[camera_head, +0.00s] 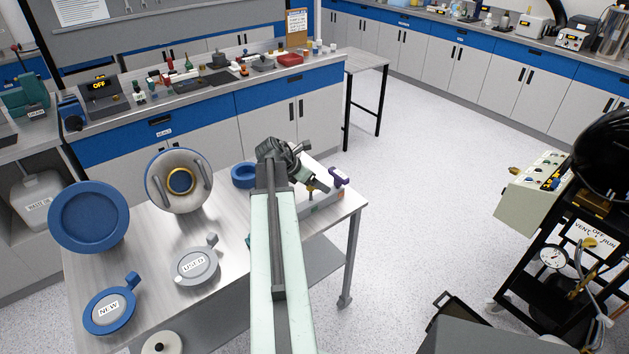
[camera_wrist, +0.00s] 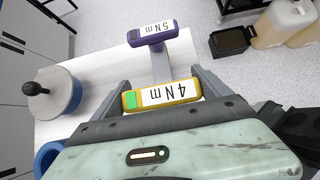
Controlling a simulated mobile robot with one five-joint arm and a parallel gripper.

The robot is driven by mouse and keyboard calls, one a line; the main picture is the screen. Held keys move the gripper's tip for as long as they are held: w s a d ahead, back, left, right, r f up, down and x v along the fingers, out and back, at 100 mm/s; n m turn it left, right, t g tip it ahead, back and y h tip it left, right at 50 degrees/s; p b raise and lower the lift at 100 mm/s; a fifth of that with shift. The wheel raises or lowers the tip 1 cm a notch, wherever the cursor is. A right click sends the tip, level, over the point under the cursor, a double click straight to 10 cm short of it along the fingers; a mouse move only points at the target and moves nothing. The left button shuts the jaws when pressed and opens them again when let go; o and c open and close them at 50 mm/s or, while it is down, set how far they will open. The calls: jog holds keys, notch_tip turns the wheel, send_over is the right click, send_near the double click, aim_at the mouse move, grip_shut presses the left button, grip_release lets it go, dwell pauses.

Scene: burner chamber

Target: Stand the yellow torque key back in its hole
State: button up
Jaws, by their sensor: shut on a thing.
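The yellow torque key, marked 4 N m, shows in the wrist view (camera_wrist: 168,94) with its handle between my two fingers. My gripper (camera_wrist: 162,92) is shut on it. In the head view my gripper (camera_head: 315,182) is over the right end of the metal table, at a small grey rack (camera_head: 327,202). Only a little of the yellow key shows there (camera_head: 311,189). The purple key, marked 5 N m, stands at the rack's far end (camera_head: 340,175) and also shows in the wrist view (camera_wrist: 153,33). The yellow key's tip and hole are hidden, so I cannot tell if it is seated.
A blue ring-shaped part (camera_head: 243,176) lies left of my gripper. The table also holds a USED lid (camera_head: 197,266), a NEW lid (camera_head: 109,310), a blue dish (camera_head: 88,217) and a handled round part (camera_head: 179,181).

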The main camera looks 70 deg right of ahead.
jog(key=shift+f+b, duration=2.25)
jog(key=shift+f, duration=0.1)
jog(key=o, duration=1.9)
jog(key=shift+r, duration=0.1)
jog(key=shift+r, duration=0.1)
jog(key=p+v, duration=0.6)
jog(key=v, duration=0.1)
jog(key=shift+a+r, duration=0.2)
jog(key=shift+a, duration=0.05)
jog(key=shift+w, duration=0.1)
jog(key=shift+r, duration=0.1)
